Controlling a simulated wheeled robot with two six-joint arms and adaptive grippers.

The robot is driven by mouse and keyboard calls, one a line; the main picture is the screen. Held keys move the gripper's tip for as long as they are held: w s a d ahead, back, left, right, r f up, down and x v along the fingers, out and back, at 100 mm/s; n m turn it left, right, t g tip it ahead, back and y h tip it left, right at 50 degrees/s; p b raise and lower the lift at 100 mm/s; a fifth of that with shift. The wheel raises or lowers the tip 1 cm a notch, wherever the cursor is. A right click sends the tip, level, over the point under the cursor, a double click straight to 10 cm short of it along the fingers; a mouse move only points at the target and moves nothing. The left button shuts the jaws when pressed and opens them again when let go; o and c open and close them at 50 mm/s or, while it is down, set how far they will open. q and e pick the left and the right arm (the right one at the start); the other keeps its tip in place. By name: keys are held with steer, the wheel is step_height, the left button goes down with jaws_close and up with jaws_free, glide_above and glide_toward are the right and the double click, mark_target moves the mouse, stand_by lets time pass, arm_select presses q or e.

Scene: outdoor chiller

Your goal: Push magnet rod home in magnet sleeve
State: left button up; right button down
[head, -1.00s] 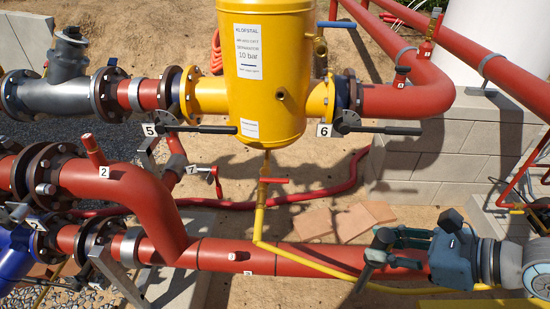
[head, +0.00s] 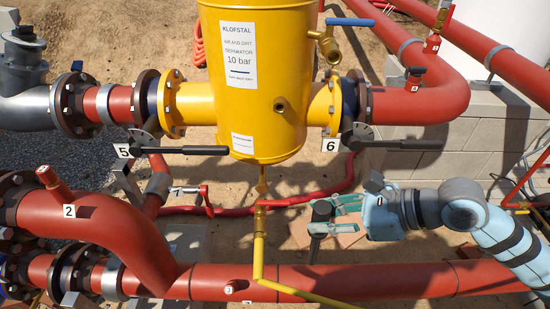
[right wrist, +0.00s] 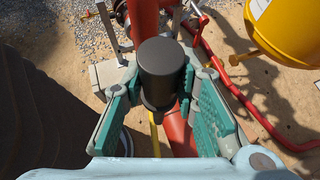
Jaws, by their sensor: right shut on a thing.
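My right gripper (head: 336,217) comes in from the right in the head view, below and right of the yellow separator tank (head: 255,95). It is shut on a dark rod with a thick black cylindrical head, the magnet rod (head: 321,212). In the right wrist view the rod's black head (right wrist: 162,68) stands between the two green-padded fingers, and its lower part is mostly hidden. A short round port (head: 280,104) faces out from the tank front; I cannot tell whether it is the magnet sleeve. The rod is apart from the tank. My left gripper is not in view.
Black lever handles (head: 385,143) labelled 5 and 6 stick out beside the tank. A yellow drain pipe (head: 259,245) with a red handle (head: 288,201) hangs below it. A large red pipe (head: 370,280) runs beneath my gripper. Open sandy ground shows around.

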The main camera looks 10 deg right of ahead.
steer(key=w, duration=0.1)
steer(key=b, duration=0.1)
steer(key=w+f+n, duration=0.1)
steer(key=shift+w+a, duration=0.25)
steer(key=shift+w, duration=0.1)
arm_select(q)
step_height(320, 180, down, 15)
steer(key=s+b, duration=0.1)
steer(key=b, duration=1.2)
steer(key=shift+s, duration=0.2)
arm_select(e)
steer(key=w+a+r+n+t+y, duration=0.1)
steer(key=w+r+n+t, duration=0.1)
steer(key=w+n, duration=0.3)
steer(key=w+a+r+n+t+y, duration=0.2)
steer(key=w+n+t, duration=0.2)
steer(key=n, duration=0.5)
steer(key=shift+w+a+t, duration=0.3)
steer(key=shift+w+t, duration=0.1)
steer(key=shift+w, duration=0.6)
